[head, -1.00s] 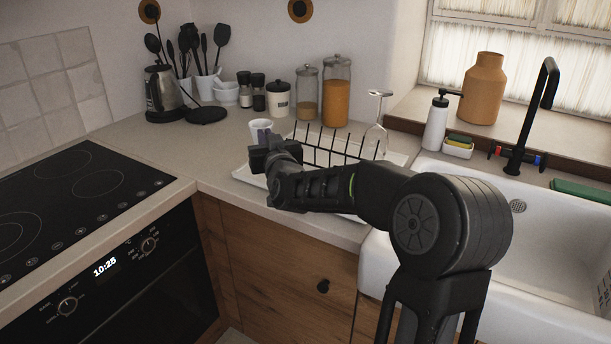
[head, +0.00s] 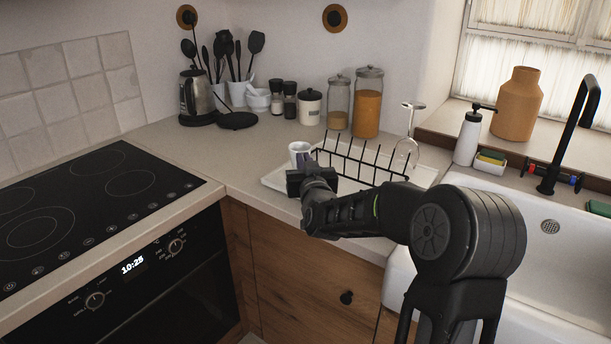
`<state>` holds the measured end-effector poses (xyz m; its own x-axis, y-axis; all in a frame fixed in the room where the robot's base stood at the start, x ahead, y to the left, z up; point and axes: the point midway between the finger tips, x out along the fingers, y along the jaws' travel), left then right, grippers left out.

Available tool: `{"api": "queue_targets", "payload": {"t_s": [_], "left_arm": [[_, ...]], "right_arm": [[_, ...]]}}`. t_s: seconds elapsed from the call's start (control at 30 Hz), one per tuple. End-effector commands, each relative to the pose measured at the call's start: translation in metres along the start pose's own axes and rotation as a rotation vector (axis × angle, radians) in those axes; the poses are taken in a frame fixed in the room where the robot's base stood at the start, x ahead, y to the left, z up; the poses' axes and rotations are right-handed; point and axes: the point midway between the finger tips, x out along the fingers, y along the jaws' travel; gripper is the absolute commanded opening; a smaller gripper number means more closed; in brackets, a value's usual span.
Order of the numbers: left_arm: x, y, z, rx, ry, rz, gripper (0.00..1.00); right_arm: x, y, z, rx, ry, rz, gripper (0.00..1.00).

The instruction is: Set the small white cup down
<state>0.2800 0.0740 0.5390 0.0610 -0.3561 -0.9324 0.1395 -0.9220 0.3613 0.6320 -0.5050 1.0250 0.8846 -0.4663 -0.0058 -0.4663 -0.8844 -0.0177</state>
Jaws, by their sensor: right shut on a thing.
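The small white cup (head: 299,152) is upright at the left end of the white drying tray. My right gripper (head: 304,168) is at the cup's near side and shut on it. The gripper body hides the lower part of the cup, so I cannot tell whether its base touches the tray or counter. My left gripper is not in view.
The white drying tray (head: 273,180) with a black wire rack (head: 362,164) and an upturned glass (head: 406,152) is right of the cup. Jars, a kettle (head: 197,97) and a black lid (head: 237,121) stand behind. Bare counter (head: 230,160) lies left, beside the black hob (head: 85,200).

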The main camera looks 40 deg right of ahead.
Motion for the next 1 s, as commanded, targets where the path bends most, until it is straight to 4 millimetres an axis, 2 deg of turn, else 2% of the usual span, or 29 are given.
{"api": "queue_targets", "payload": {"t_s": [0.27,0.53,0.93,0.97,1.0], "left_arm": [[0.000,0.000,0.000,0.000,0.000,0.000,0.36],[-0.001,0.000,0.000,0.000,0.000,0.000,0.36],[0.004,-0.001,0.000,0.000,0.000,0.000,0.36],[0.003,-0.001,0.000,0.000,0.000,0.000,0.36],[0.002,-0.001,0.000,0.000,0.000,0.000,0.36]], "right_arm": [[0.000,0.000,0.002,0.000,0.000,-0.001,0.00],[0.000,0.000,0.035,0.000,-0.001,-0.001,0.00],[0.000,0.000,0.040,0.001,0.002,-0.001,0.00],[0.000,0.000,0.040,0.001,0.001,-0.001,0.08],[0.000,0.000,0.039,0.000,0.001,-0.001,0.11]]}}
